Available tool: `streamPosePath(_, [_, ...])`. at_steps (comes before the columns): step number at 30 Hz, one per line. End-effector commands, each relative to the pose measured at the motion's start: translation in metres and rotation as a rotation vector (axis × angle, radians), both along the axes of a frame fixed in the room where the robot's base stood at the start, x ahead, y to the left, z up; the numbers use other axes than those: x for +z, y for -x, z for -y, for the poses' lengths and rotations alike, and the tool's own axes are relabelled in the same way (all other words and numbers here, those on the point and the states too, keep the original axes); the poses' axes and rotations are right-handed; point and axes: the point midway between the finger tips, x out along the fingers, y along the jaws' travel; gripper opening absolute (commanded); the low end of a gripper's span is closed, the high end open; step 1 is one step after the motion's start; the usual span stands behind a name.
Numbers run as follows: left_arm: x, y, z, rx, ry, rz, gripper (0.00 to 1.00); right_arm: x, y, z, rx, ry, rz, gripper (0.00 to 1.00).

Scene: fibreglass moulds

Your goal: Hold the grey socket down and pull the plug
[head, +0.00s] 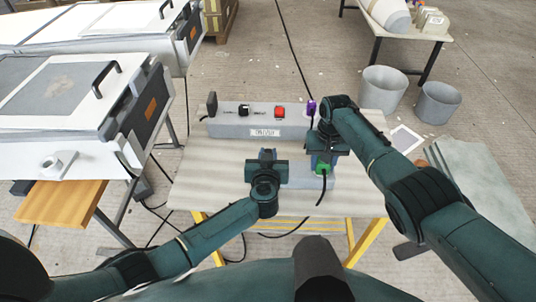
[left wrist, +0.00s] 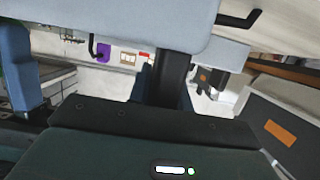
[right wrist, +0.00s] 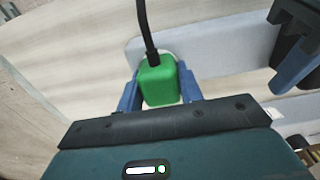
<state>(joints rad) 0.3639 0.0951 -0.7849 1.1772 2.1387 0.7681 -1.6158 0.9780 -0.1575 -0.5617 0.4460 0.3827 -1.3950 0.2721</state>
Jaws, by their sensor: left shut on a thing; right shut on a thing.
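The grey socket (head: 300,175) is a long grey block lying on the table; its left end is hidden behind my left gripper (head: 267,160). My left gripper is shut on the socket, which fills the top of the left wrist view (left wrist: 110,18). The green plug (head: 322,169), with a black cable, is at the socket's right end. My right gripper (head: 325,157) is shut on the plug; in the right wrist view its blue fingers flank the plug (right wrist: 158,82). The plug's lower end is hidden, so I cannot tell how deep it sits in the socket (right wrist: 225,52).
A grey control box (head: 230,128) with a red button and a purple connector (head: 311,107) stands along the table's back. The table (head: 205,180) is clear at left. White moulds (head: 85,110) stand at left; two grey bins (head: 383,92) stand on the floor at right.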

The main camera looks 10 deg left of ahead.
Motion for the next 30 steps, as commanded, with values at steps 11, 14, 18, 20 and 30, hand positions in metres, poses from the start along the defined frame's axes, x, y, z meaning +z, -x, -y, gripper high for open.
streamPosePath(11, [-0.001,0.000,0.000,-0.001,0.000,-0.001,0.00,0.000,0.000,0.000,0.000,0.000,0.000,0.00])
streamPosePath(14, [-0.001,0.000,0.000,-0.001,0.000,-0.001,0.00,0.001,0.000,0.000,0.000,0.000,0.001,0.00])
streamPosePath(18, [-0.001,0.000,0.000,0.000,0.000,-0.001,0.00,0.006,-0.001,0.000,0.000,-0.001,0.001,0.00])
streamPosePath(20, [-0.001,0.000,0.000,0.000,0.000,-0.001,0.00,0.008,-0.001,0.000,0.000,-0.001,0.001,0.00])
streamPosePath(30, [-0.001,0.000,0.000,0.000,0.000,-0.001,0.00,0.021,0.000,0.000,0.000,-0.001,0.000,0.00])
